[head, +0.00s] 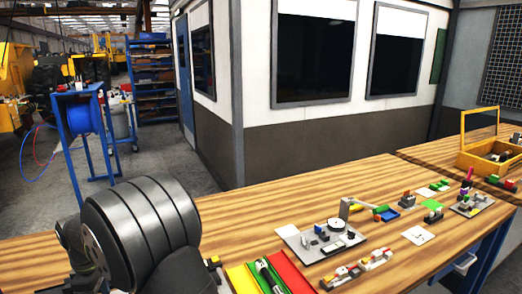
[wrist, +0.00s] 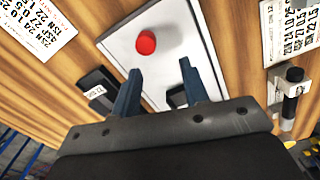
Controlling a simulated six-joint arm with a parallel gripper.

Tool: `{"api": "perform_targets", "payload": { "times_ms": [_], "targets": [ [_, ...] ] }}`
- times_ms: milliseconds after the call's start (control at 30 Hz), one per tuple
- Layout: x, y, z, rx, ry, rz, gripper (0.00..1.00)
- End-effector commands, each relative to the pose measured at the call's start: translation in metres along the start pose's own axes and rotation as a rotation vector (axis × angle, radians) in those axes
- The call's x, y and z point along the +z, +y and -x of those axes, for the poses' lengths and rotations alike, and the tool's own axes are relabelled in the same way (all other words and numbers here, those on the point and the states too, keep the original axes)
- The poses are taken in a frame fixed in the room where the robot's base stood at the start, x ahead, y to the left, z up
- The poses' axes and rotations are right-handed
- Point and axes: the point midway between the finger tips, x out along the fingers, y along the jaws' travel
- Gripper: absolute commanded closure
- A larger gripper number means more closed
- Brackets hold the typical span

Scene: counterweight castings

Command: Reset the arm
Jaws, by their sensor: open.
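In the wrist view my gripper (wrist: 160,66) is open, its two dark blue fingers apart with nothing between the tips. A white plate (wrist: 188,42) with a dark edge lies beyond and below the fingers on the wooden bench. A round red button or knob (wrist: 145,43) stands on the plate, just past the fingertips and apart from them in the picture. A small dark block shows by the right finger. In the head view my dark arm fills the lower left; the fingers and the red button cannot be made out there.
In the wrist view, a dark labelled block (wrist: 98,88) lies left and a black-handled item (wrist: 290,95) stands right. In the head view, the wooden bench (head: 235,215) holds red, yellow and green strips, a grey board (head: 296,238) with parts, and a wooden box (head: 480,160).

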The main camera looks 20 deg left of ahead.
Motion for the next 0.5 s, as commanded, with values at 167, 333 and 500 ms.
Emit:
{"api": "perform_targets", "payload": {
  "times_ms": [167, 333, 500],
  "targets": [
    [0.0, 0.0, 0.038, 0.002, 0.002, 0.0, 0.59],
    [0.0, 0.001, 0.072, 0.002, 0.002, 0.0, 0.59],
    [0.0, 0.001, 0.106, 0.001, 0.001, 0.0, 0.59]
  ]
}}
